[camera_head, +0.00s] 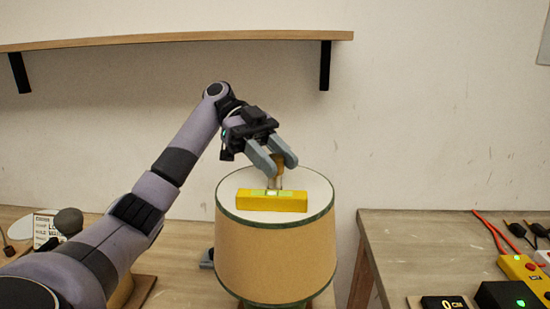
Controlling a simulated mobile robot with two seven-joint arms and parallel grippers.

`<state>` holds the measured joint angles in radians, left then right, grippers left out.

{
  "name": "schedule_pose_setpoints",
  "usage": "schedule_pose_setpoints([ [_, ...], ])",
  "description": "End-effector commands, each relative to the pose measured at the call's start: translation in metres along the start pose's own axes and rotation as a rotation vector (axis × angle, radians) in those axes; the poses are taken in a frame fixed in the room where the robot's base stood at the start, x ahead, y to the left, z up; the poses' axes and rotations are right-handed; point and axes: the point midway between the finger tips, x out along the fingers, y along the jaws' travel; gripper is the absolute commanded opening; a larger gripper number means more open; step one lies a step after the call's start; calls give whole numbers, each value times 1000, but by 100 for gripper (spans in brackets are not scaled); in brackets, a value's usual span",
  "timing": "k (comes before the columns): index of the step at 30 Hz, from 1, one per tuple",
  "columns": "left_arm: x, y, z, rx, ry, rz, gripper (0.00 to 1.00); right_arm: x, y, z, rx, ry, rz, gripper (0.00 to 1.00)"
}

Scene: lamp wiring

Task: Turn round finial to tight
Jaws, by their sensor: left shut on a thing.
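A brass-coloured finial (278,161) stands at the top centre of a tan drum lampshade (275,253) with a dark green rim. My left gripper (281,162) comes in from the upper left and is shut on the finial, one grey finger on each side of it. The finial's lower part is partly hidden behind a yellow spirit level (271,201), which lies across the pale top of the shade. My right gripper is not in view.
A wall shelf (180,39) runs above my arm. A second table (440,245) at right, past a gap, holds red and black leads, a yellow meter (522,275) and black boxes. A written card (45,231) stands at left.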

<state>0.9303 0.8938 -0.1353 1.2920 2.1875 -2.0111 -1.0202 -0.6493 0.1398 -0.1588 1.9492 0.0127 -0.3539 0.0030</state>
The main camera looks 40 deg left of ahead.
Motion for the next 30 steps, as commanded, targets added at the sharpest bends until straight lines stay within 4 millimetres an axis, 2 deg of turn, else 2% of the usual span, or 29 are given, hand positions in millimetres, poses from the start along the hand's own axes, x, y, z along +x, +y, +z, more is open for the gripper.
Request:
schedule_pose_setpoints([
  [4,-1,0,-1,2,1,-2,7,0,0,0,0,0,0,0],
  [5,-1,0,-1,2,1,-3,47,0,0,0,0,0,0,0],
  [6,-1,0,-1,2,1,-3,58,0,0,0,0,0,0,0],
  [22,-1,0,-3,1,0,-2,58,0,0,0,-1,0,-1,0],
  [30,-13,0,-30,3,-2,-5,58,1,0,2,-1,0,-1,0],
])
